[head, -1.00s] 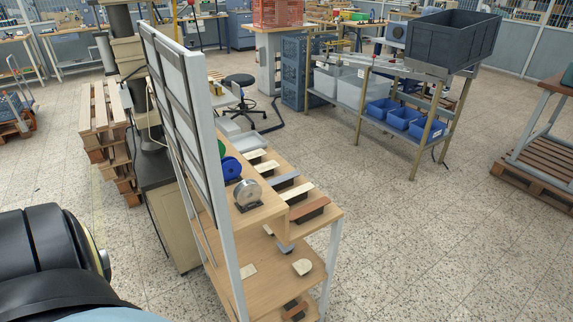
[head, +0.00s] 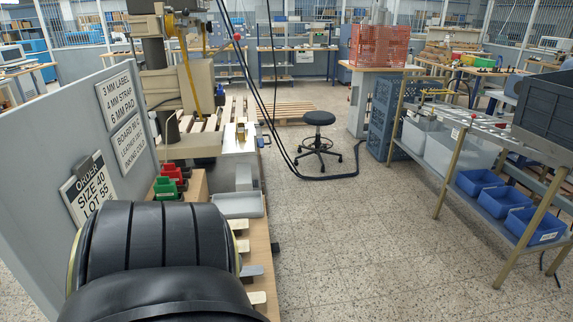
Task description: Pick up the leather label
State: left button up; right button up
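I cannot pick out the leather label in the head view. The wooden workbench (head: 261,232) runs along the left side, and a large black part of my own arm hides most of its near end. Some pale flat pieces (head: 257,298) stick out at the bench's right edge, past my arm; I cannot tell what they are. Neither of my grippers is in view.
A grey panel carries an order sign (head: 88,188) and two text signs. A grey tray (head: 238,205) and red and green items (head: 168,187) are on the bench. A black stool (head: 318,118) stands beyond. A rack with blue bins (head: 505,201) is right; floor between is open.

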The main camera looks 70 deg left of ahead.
aim_at(242, 246)
jog(key=i, duration=2.05)
jog(key=u, duration=4.25)
jog(key=i, duration=0.3)
jog(key=u, duration=0.15)
